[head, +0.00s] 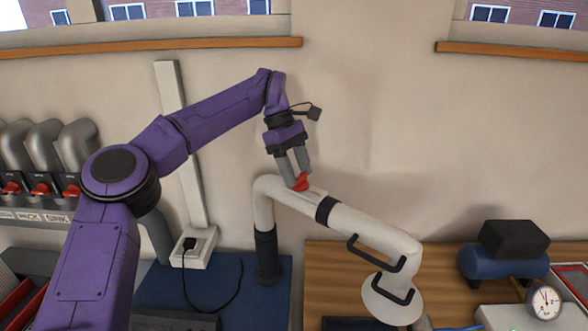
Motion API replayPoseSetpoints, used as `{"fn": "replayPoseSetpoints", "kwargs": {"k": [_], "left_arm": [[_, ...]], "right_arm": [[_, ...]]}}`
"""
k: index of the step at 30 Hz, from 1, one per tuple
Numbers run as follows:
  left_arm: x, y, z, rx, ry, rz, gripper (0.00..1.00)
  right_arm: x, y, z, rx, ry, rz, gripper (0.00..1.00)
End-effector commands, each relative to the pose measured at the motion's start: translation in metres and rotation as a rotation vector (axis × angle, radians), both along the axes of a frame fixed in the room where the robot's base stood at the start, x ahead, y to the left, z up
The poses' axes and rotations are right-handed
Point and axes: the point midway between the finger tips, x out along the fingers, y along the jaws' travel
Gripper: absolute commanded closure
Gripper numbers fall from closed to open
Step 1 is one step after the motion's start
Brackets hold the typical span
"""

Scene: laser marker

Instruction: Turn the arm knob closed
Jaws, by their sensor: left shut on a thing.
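The arm knob (299,185) is a small red knob on top of a white extraction arm (357,222) with a black band and black handles. My left gripper (296,178) points down at the knob, with its grey fingers on either side of it. The fingers are shut on the knob and hide part of it. The exact angle of the knob is hard to tell. My right gripper is not in view.
A socket box (194,249) with a black plug stands left of the white arm. Grey ducts (42,146) with red knobs line the far left wall. A blue compressor (503,262) and a gauge (544,302) stand on the right. The wall above is clear.

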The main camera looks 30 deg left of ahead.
Motion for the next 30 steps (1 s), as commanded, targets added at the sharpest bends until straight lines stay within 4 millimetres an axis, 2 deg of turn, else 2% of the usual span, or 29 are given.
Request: {"fn": "replayPoseSetpoints", "kwargs": {"k": [16, 17, 19, 27, 30], "left_arm": [[0.000, -0.001, -0.003, 0.002, 0.007, -0.030, 0.77], [0.000, -0.001, -0.004, 0.002, 0.007, -0.030, 0.44], [0.000, -0.001, -0.003, 0.002, 0.006, -0.029, 0.21], [-0.001, 0.001, -0.001, 0.001, 0.002, -0.025, 0.21], [-0.003, 0.009, 0.007, 0.001, -0.001, -0.015, 0.21]], "right_arm": [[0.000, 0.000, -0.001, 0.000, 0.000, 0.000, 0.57], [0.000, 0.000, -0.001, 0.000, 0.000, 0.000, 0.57], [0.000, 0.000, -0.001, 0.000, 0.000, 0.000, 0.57], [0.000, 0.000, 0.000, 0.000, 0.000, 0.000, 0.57], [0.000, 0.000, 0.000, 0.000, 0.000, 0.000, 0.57]]}}
